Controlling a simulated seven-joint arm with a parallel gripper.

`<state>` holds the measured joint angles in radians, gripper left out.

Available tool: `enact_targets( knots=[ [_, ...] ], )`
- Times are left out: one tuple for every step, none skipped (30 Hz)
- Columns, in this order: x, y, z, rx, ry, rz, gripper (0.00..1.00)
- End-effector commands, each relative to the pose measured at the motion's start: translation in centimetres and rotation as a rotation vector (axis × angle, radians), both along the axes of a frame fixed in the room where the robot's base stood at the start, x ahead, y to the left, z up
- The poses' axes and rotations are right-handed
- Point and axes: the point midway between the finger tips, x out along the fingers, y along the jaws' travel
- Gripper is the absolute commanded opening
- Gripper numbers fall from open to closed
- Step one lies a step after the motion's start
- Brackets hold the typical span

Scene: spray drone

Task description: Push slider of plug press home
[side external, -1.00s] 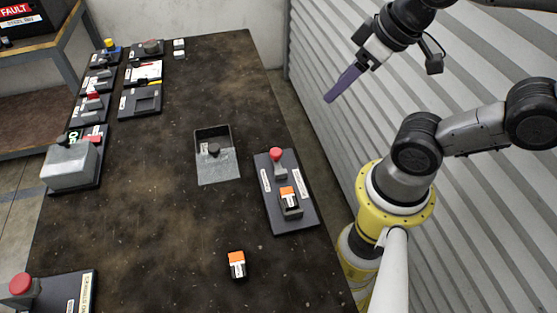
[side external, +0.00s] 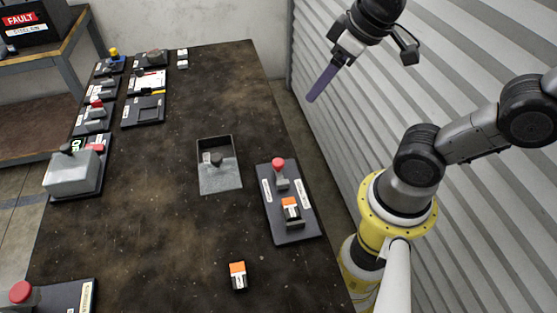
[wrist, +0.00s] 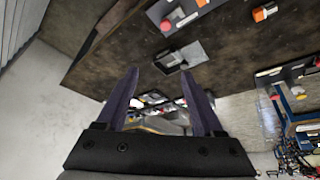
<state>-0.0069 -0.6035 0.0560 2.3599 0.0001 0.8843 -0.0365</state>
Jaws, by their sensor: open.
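The plug press is a dark plate (side external: 280,225) near the table's right edge. It has a red knob (side external: 278,163) on a grey block at its far end, which I take as the slider. An orange and white plug (side external: 291,207) sits in a grey holder at its near end. In the wrist view the red knob (wrist: 166,26) shows at the top. My gripper (side external: 313,98) is up beyond the table's right side, well apart from the press. Its two purple fingers (wrist: 165,82) are spread, with nothing between them.
A grey open tray (side external: 213,184) lies left of the press. A loose orange and white plug (side external: 238,276) lies in front. Several panels and a grey box (side external: 72,175) line the table's left side. A corrugated wall (side external: 460,70) stands on the right.

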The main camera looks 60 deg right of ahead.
Motion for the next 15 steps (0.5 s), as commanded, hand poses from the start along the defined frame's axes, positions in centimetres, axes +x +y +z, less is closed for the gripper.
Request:
enact_targets(
  knots=[
    [1.5,0.1,-0.6,-0.003,0.049,0.011,0.69],
    [2.4,0.2,-1.0,-0.004,0.074,0.016,0.69],
    [3.4,0.3,-1.6,-0.007,0.107,0.023,0.69],
    [4.2,0.3,-2.1,-0.008,0.132,0.028,0.69],
    [5.0,0.4,-2.7,-0.008,0.159,0.032,0.69],
    [5.9,0.5,-3.6,-0.011,0.195,0.039,0.69],
    [6.6,0.6,-4.3,-0.012,0.221,0.043,0.69],
    [7.1,0.7,-5.0,-0.013,0.247,0.047,0.69],
    [7.8,0.8,-5.9,-0.014,0.28,0.052,0.69],
    [8.2,0.9,-6.6,-0.015,0.303,0.055,0.69],
    [8.5,0.9,-7.3,-0.015,0.326,0.058,0.69],
    [8.9,1.0,-8.1,-0.016,0.353,0.061,0.69],
    [9.1,1.1,-8.7,-0.016,0.371,0.062,0.69],
    [9.2,1.1,-9.2,-0.017,0.388,0.064,0.69],
    [9.2,1.2,-9.8,-0.017,0.407,0.065,0.69]
  ],
)
